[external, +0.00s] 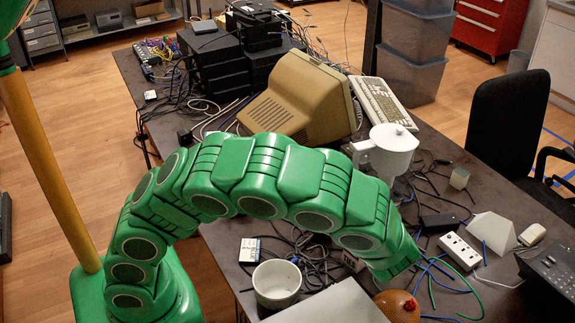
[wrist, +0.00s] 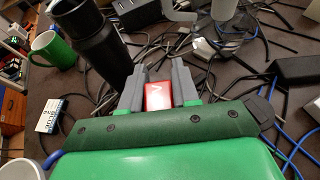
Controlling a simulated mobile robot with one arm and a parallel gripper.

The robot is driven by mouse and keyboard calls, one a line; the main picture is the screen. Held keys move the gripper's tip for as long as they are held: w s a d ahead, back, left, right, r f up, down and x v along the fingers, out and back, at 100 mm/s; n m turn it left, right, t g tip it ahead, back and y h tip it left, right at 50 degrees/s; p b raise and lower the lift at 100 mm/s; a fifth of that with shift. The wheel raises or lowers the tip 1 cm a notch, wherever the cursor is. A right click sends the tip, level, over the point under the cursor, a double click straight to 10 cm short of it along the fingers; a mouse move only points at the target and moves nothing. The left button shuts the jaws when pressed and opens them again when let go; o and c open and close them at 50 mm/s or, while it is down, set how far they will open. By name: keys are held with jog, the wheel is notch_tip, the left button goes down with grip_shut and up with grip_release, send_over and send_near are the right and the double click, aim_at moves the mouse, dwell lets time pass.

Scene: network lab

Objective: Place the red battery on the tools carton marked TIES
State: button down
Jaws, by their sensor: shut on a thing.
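My gripper (wrist: 159,78) is shut on the red battery (wrist: 158,97), which shows between its two grey fingers in the wrist view. In the external view the end of my arm (external: 396,266) hangs low over the right part of the dark table; the battery is hidden there. A small white carton with dark print (wrist: 48,115) lies at the left in the wrist view, apart from my gripper. I cannot read TIES on either.
A black bottle (wrist: 95,40) stands close to my gripper's left, with a green mug (wrist: 52,48) beyond. Loose cables cover much of the table.

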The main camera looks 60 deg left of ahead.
jog(key=shift+w+f, duration=0.15)
jog(key=shift+f, duration=1.55)
jog(key=c, duration=0.8)
grip_release()
jog(key=shift+f, duration=0.1)
jog(key=shift+c, duration=0.2)
